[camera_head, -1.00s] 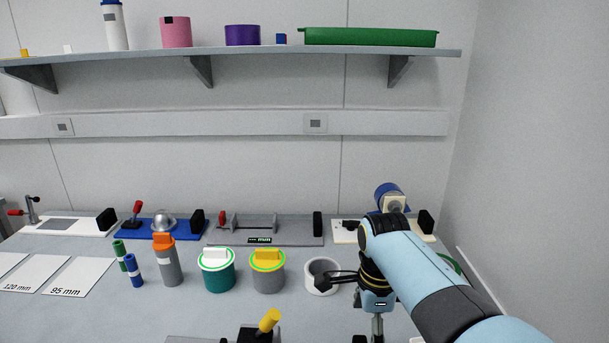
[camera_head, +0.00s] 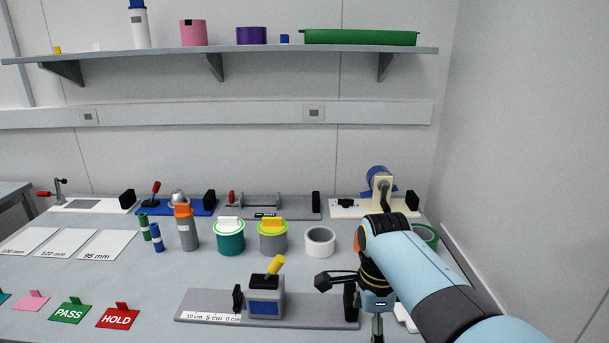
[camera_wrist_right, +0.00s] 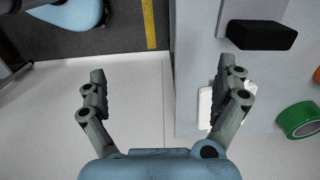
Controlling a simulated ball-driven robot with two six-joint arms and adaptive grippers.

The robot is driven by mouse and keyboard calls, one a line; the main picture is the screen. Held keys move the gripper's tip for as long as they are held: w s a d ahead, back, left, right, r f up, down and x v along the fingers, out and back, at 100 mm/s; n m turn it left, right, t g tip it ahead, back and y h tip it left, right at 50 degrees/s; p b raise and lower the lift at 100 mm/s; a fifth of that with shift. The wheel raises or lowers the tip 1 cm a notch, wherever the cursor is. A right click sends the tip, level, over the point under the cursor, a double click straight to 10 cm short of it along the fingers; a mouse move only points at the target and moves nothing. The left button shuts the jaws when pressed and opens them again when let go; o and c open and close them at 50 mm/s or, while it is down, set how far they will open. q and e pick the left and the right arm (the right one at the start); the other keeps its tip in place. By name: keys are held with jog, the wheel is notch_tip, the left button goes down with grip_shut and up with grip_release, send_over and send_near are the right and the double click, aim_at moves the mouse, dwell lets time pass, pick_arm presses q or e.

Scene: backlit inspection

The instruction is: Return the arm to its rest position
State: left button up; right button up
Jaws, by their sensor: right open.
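My right arm comes in from the lower right of the head view, pale blue with dark joints. Its gripper (camera_head: 338,290) hangs over the right front part of the bench (camera_head: 220,275), beside the length gauge. In the right wrist view my right gripper (camera_wrist_right: 165,90) has its two fingers wide apart with nothing between them. Below it the wrist view shows the bench edge and pale floor (camera_wrist_right: 120,105). My left gripper is not in view.
A length gauge (camera_head: 265,305) with a yellow lever stands left of my right gripper. A white ring (camera_head: 320,242) and lidded jars (camera_head: 230,238) stand behind it. A green tape roll (camera_wrist_right: 299,120) lies at the right. A shelf (camera_head: 230,52) runs along the back wall.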

jog(key=s+d+f+g+b, duration=0.2)
jog(key=s+d+f+b, duration=0.15)
jog(key=s+f, duration=0.75)
jog(key=s+d+f+g+b, duration=0.1)
jog(key=s+d+f+b, duration=0.3)
jog(key=s+f, duration=0.7)
jog(key=s+d+f+n+b, duration=0.4)
jog(key=s+f, duration=0.5)
jog(key=s, duration=0.1)
jog(key=s+d+f+n+t+h+b, duration=0.1)
jog(key=s+d+f+n+b, duration=0.3)
jog(key=s+f, duration=0.6)
jog(key=s+d+f+n+b, duration=0.3)
jog(key=s+f+n+b, duration=0.2)
jog(key=s+f, duration=0.45)
pick_arm(q)
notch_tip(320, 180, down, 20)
jog(key=p, duration=0.1)
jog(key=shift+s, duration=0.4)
pick_arm(e)
jog(key=n+t, duration=0.1)
jog(key=n, duration=0.1)
jog(key=w+r+n+t, duration=0.1)
jog(key=n, duration=0.1)
jog(key=w+n+t, duration=0.1)
jog(key=shift+w+r+n, duration=0.2)
jog(key=shift+r+n, duration=0.05)
jog(key=shift+n, duration=0.15)
